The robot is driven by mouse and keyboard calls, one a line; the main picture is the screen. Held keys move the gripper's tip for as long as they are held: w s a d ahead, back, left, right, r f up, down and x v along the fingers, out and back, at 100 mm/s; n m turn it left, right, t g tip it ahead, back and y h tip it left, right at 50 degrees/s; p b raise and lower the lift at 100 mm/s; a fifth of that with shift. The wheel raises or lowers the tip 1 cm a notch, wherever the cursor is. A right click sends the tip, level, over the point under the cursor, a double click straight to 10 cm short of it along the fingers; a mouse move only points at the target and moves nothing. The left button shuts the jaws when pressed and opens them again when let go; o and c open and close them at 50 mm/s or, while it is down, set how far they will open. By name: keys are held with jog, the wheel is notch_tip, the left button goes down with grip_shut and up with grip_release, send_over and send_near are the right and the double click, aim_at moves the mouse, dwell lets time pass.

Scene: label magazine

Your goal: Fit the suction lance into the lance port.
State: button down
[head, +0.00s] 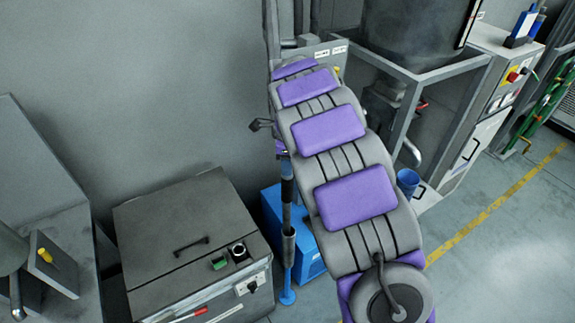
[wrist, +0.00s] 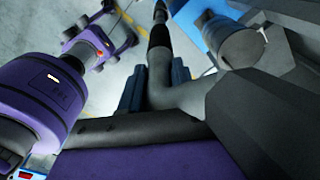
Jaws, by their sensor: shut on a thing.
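The suction lance (head: 288,245) hangs upright left of my arm in the head view, a thin rod with black and grey sections and a blue round foot. In the wrist view my gripper (wrist: 155,88) is shut on the grey, bent upper part of the lance (wrist: 160,70), which runs away between the two dark blue fingers. In the head view my arm hides most of my gripper. A dark-rimmed round opening, seemingly the lance port (head: 239,250), is in the top of a grey cabinet, left of the lance and apart from it.
The grey cabinet (head: 165,225) has a black handle and a green square (head: 219,264) beside the opening. A blue box (head: 307,262) stands on the floor behind the lance. A blue bucket (head: 408,181) and a metal frame (head: 400,110) stand right of my arm.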

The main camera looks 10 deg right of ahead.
jog(key=r, duration=0.1)
jog(key=d+r+p, duration=0.1)
jog(key=shift+d+r, duration=0.25)
jog(key=shift+r, duration=0.1)
jog(key=shift+d+r+p, duration=0.2)
jog(key=shift+r+p, duration=0.4)
jog(key=shift+r, duration=0.1)
jog(key=shift+a+r+p, duration=0.25)
jog(key=shift+r+p, duration=0.1)
jog(key=shift+r, duration=0.25)
jog(key=shift+a+r+p, duration=0.3)
jog(key=shift+r+p, duration=0.1)
jog(key=shift+r, duration=0.2)
jog(key=shift+a+r+p, duration=0.25)
jog(key=shift+r+p, duration=0.1)
jog(key=shift+r, duration=0.25)
jog(key=shift+d+r+p, duration=0.25)
jog(key=shift+r+p, duration=0.1)
jog(key=shift+r, duration=0.2)
jog(key=shift+d+r+p, duration=0.25)
jog(key=shift+r+p, duration=0.05)
jog(key=shift+r, duration=0.2)
notch_tip(320, 180, up, 13)
jog(key=p, duration=0.7)
jog(key=shift+a+f+p, duration=0.15)
jog(key=shift+a+p, duration=0.05)
jog(key=shift+p, duration=0.2)
